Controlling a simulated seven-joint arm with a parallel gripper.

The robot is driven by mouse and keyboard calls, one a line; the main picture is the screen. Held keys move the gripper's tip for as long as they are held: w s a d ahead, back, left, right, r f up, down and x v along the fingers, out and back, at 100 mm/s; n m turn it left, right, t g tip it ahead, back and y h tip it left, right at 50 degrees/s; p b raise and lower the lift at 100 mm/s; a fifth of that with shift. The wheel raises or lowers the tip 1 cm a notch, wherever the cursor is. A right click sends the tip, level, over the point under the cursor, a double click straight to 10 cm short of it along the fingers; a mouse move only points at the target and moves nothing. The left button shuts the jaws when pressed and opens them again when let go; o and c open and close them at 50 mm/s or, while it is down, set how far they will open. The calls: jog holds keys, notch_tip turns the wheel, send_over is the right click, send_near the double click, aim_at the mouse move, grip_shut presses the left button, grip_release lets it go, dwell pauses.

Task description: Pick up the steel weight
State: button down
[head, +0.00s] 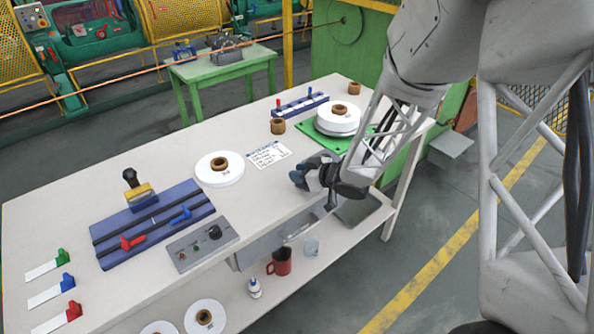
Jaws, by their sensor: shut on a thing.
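My gripper (315,178) is above the front right part of the white table, beside the printed paper sheet. Its jaws are shut on a small blue-grey piece (301,178), taken to be the steel weight. The fingers hide most of it. I cannot tell whether it touches the tabletop or is held just above it.
The white table (100,190) carries a white spool (219,168), a blue fixture (150,222), a control panel (202,244) and a green plate with stacked discs (338,118). A red mug (280,262) and a bottle (254,288) stand on the lower shelf.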

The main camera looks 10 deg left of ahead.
jog(key=s+d+r, duration=0.1)
jog(key=s+d, duration=0.3)
jog(key=s, duration=0.7)
jog(key=shift+s+d+r, duration=0.15)
jog(key=shift+s+d, duration=0.05)
jog(key=shift+s, duration=0.15)
